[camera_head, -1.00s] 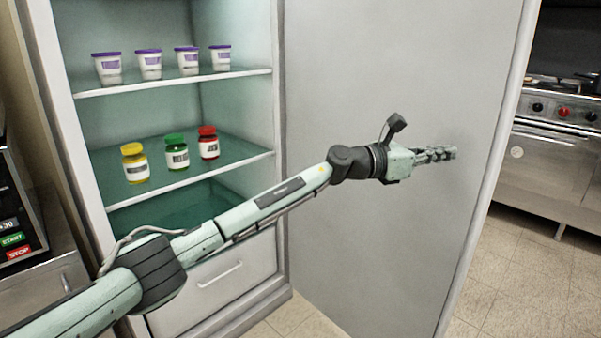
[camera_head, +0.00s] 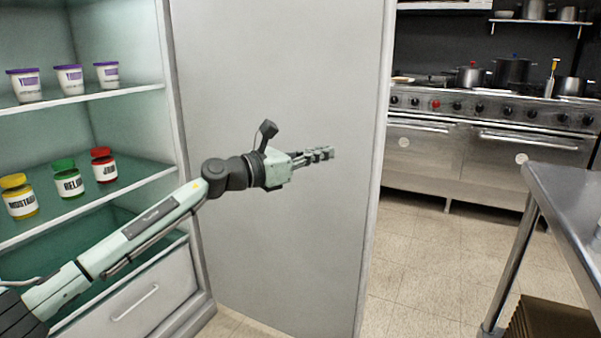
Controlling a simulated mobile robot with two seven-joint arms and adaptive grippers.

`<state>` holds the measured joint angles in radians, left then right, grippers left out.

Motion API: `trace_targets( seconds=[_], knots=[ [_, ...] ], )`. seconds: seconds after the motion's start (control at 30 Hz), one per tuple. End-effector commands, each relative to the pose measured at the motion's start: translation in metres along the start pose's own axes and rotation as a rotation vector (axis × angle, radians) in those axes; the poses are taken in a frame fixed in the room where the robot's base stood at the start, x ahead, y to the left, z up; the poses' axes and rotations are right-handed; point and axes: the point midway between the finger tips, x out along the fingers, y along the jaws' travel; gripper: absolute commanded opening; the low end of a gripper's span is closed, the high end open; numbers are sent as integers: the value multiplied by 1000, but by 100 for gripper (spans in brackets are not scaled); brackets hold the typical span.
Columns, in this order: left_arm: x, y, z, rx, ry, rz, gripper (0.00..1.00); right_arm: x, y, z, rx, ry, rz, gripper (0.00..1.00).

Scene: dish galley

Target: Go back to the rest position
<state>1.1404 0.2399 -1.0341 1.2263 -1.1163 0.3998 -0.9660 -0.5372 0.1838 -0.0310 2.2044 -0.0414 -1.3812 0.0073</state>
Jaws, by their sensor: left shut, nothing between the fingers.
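My left gripper (camera_head: 320,155) is shut and empty. It is held out in front of the grey fridge door (camera_head: 275,230), pointing right. I cannot tell whether it touches the door. My left arm stretches in from the lower left, across the front of the open fridge. My right gripper is not in view.
The open fridge has a shelf (camera_head: 120,91) with yogurt cups (camera_head: 69,80) and a lower shelf with a yellow jar (camera_head: 18,196), a green jar (camera_head: 68,178) and a red jar (camera_head: 103,165). A stove (camera_head: 480,140) stands at the back right. A steel table (camera_head: 565,195) stands at right. Floor between is clear.

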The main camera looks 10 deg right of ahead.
Motion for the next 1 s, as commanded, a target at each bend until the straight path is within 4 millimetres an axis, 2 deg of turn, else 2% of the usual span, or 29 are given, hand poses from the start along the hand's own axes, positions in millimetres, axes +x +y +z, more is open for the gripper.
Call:
trace_targets(
  seconds=[0.1, 0.3, 0.47, 0.57, 0.67, 0.77, 0.8, 0.87, 0.9, 0.97, 1.0],
  knots=[
    [-27, -12, 2, 4, 1, 1, 0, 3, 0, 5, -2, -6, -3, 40],
    [-59, -31, 2, 3, 1, 0, 0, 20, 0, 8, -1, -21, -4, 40],
    [-72, -39, 2, 0, -1, 0, 0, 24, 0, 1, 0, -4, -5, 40],
    [-75, -43, 1, -58, -33, 9, 0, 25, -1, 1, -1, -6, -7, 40],
    [-79, -44, 2, -246, -136, 45, 0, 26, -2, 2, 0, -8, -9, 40],
    [-96, -28, -4, -570, -305, 135, 0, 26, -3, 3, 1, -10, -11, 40],
    [-108, -16, -11, -723, -381, 187, 0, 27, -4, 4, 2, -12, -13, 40],
    [-132, 5, -30, -957, -495, 277, 0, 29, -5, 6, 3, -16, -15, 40],
    [-151, 19, -49, -1108, -569, 345, 0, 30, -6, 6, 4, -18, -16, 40],
    [-180, 36, -82, -1309, -668, 447, 0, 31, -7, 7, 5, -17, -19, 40],
    [-199, 43, -104, -1424, -724, 512, 0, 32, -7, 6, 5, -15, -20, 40]
  ],
)
